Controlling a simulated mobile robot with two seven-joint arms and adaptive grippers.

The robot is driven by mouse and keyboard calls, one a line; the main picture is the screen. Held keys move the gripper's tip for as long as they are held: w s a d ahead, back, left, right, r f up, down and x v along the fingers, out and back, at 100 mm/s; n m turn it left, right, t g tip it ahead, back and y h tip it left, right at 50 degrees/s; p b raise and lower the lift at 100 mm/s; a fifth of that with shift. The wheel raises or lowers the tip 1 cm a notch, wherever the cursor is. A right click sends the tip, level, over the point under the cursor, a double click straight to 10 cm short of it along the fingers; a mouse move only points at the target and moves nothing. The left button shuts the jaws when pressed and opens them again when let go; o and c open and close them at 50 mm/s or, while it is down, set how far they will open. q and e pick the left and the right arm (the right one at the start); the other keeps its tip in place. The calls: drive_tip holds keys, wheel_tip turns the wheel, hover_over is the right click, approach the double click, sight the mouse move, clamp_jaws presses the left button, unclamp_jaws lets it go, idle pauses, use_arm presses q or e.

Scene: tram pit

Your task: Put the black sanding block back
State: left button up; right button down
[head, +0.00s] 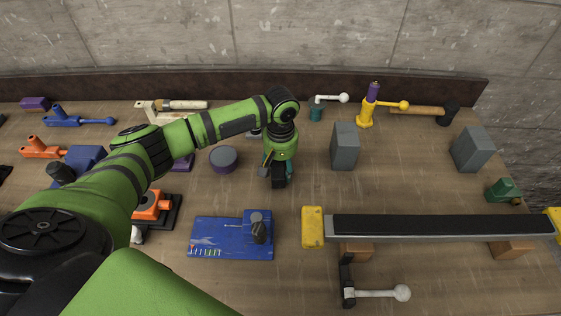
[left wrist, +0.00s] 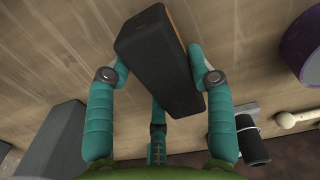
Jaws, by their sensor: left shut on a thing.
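The black sanding block (left wrist: 158,58) is between the teal fingers of my left gripper (left wrist: 155,72) in the left wrist view. It sits slightly skewed, and a thin orange-brown strip shows along one edge. In the head view my left gripper (head: 279,170) points down over the middle of the bench. The block (head: 279,183) shows there only as a small dark patch, mostly hidden by the gripper. I cannot tell whether it touches the bench top. My right gripper is not in view.
The wooden bench (head: 300,195) holds a purple-rimmed round (head: 223,158) left of the gripper and a grey block (head: 345,146) to its right. A blue panel (head: 215,238) and a long black-topped bar (head: 440,225) lie nearer. Bare wood surrounds the gripper.

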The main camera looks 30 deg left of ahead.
sight(279, 163)
use_arm(q)
drive_tip(key=shift+f, duration=0.2)
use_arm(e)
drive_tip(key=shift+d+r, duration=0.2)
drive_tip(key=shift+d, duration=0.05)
use_arm(q)
drive_tip(key=shift+f, duration=0.15)
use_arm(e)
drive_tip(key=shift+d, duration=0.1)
use_arm(q)
drive_tip(key=o, duration=1)
drive_tip(key=shift+f+b, duration=0.3)
drive_tip(key=shift+b, duration=0.95)
drive_tip(key=r, duration=0.2)
drive_tip(key=r+b, duration=0.1)
drive_tip(key=r, duration=0.4)
drive_tip(key=shift+a+r, duration=0.3)
drive_tip(key=shift+r, duration=0.05)
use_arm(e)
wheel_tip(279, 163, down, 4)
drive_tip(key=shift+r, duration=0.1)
